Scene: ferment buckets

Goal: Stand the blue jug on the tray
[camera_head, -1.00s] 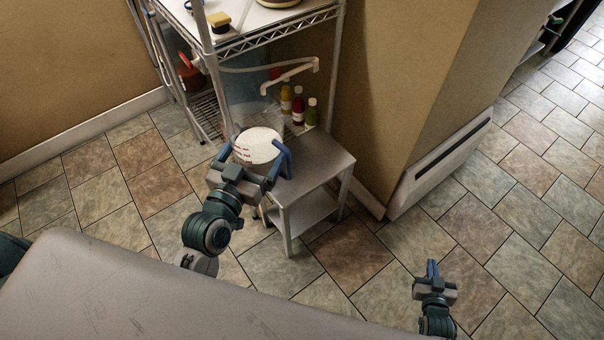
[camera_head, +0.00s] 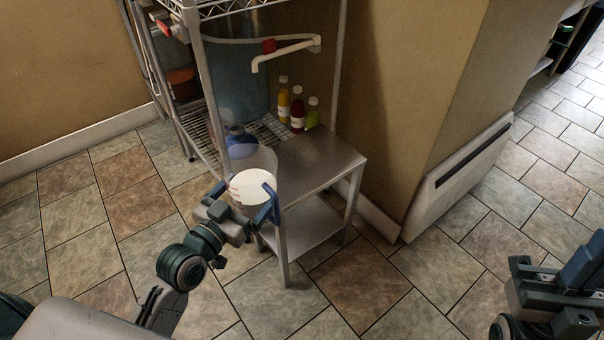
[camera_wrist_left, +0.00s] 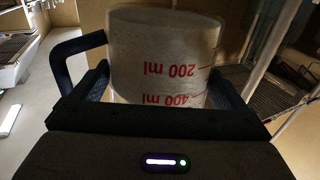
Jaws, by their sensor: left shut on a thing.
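A white jug (camera_head: 253,183) with red markings and a blue handle (camera_head: 270,197) is in my left gripper (camera_head: 250,210), which is shut on it. It hangs at the left front edge of the small steel stand, above the floor. The left wrist view shows the jug (camera_wrist_left: 165,55) between the fingers, with its "200 ml" and "400 ml" marks upside down and its handle at the left. A blue object (camera_head: 240,143) shows behind it; I cannot tell what it is. My right gripper (camera_head: 584,262) is empty at the right edge, fingers together. I cannot pick out a separate tray.
The steel stand (camera_head: 322,160) has a bare top and a lower shelf. Behind it is a wire rack (camera_head: 212,135) with several bottles (camera_head: 297,109), a large bluish clear container (camera_head: 240,80) and a white pipe (camera_head: 287,51). A wall stands right of the stand. The floor at the front is open.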

